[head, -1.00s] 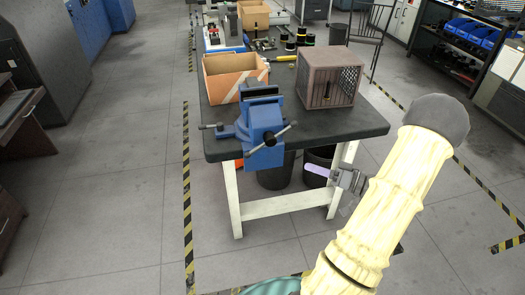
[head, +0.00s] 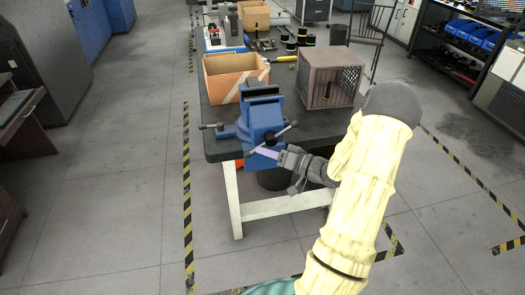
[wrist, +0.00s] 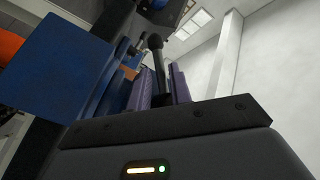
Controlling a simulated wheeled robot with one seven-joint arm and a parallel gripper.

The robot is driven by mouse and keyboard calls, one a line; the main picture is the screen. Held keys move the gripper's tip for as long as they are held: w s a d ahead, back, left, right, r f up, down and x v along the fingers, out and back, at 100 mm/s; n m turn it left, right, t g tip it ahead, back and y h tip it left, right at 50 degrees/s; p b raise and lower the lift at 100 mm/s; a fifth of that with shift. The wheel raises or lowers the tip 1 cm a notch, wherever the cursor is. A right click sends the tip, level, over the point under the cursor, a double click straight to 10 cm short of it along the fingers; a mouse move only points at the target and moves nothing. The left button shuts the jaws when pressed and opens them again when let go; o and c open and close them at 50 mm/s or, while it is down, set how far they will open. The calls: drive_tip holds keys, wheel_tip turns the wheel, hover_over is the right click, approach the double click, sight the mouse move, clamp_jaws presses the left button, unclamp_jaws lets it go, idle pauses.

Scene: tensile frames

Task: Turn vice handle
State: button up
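The blue vice (head: 262,116) is mounted at the near end of the dark workbench. Its handle (head: 282,132) is a dark bar with a knob on the end, lying slantwise across the vice's front. My gripper (head: 264,152) is at the vice's lower front, with its purple fingers pointing left and up towards it. In the wrist view the fingers (wrist: 160,86) stand apart, and a dark bar with a round knob (wrist: 155,42) shows in line with the gap between them. Whether the fingers touch the bar is hidden. The blue vice body (wrist: 65,65) fills the left of that view.
A cardboard box (head: 232,76) and a brown crate (head: 332,82) stand on the workbench (head: 222,148) behind the vice. A dark bin (head: 275,179) is under the bench. The floor to the left is clear.

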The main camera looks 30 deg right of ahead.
drive_tip(key=shift+x, duration=0.9)
clamp_jaws()
